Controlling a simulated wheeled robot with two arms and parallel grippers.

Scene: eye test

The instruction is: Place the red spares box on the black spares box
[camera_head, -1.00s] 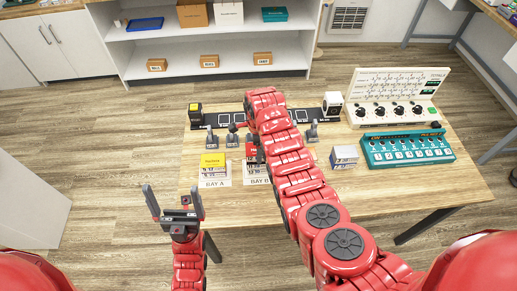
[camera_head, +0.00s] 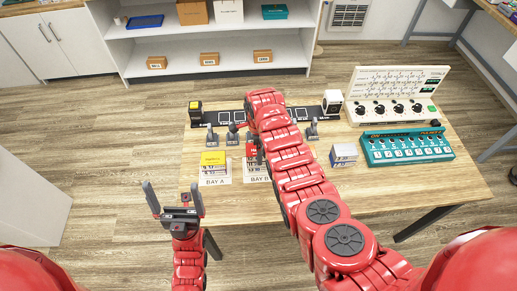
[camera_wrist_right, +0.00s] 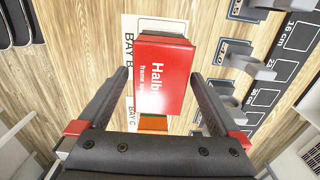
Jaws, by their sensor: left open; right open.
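The red spares box (camera_wrist_right: 165,75) lies on the table by the BAY B label in the right wrist view, with lettering on its top. In the head view only a small red patch of it (camera_head: 251,150) shows beside my right arm. My right gripper (camera_wrist_right: 158,76) is open, with one finger on each side of the red box; I cannot tell if they touch it. Its tips are hidden behind my arm in the head view. My left gripper (camera_head: 174,192) is open and empty in front of the table.
A yellow-topped stack (camera_head: 213,159) stands at BAY A. A white-and-black box (camera_head: 332,102), a small blue-and-white box (camera_head: 344,155), a white dial panel (camera_head: 398,100) and a teal panel (camera_head: 405,148) are to the right. The table front (camera_head: 400,195) is clear.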

